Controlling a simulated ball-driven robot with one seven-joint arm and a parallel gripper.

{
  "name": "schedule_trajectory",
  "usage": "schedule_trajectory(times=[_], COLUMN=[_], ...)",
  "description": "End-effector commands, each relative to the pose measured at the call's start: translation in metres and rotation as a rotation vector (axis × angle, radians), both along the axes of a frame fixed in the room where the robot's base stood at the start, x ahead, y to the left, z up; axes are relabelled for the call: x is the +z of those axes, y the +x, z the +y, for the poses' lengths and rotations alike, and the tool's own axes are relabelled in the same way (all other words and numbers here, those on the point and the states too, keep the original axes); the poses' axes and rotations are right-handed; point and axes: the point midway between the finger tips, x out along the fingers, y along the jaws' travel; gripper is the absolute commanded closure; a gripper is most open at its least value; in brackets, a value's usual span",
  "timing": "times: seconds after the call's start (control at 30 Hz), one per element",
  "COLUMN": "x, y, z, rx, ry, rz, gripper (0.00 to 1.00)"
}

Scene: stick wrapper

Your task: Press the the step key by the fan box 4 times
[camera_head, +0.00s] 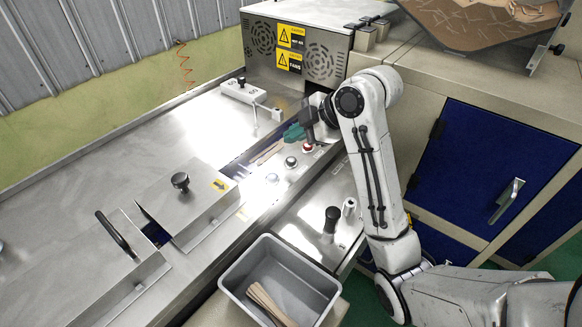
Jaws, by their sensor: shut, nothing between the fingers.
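The fan box (324,62) is a steel housing with round fan grilles and two yellow warning labels, at the top middle. My gripper (310,141) is shut and empty, pointing down in front of the fan box at the machine's right edge. Its tip is right over a red-topped button (307,149); I cannot tell whether they touch. A row of round metal buttons runs toward the lower left, with one silver button (290,162) beside the red one and another (272,178) further on. No lettering is readable, so I cannot tell which is the step key. My gripper partly hides this area.
A teal object (294,132) and some wooden sticks (267,153) lie in the channel left of my gripper. A black-knobbed lever (332,217) stands in front. A grey bin (232,279) holds sticks. Blue cabinet doors (490,165) are at right.

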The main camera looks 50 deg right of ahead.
Motion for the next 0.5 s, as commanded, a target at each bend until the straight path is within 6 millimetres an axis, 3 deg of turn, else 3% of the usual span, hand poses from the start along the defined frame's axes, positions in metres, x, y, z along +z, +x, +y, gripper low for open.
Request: schedule_trajectory(times=[0.03,0.2,0.5], x=[-0.014,-0.03,-0.035], y=[0.0,0.0,0.0], z=[0.0,0.0,0.0], rx=[-0.001,0.0,0.001], ry=[0.001,0.001,0.001], rz=[0.0,0.001,-0.001], gripper=[1.0,1.0,1.0])
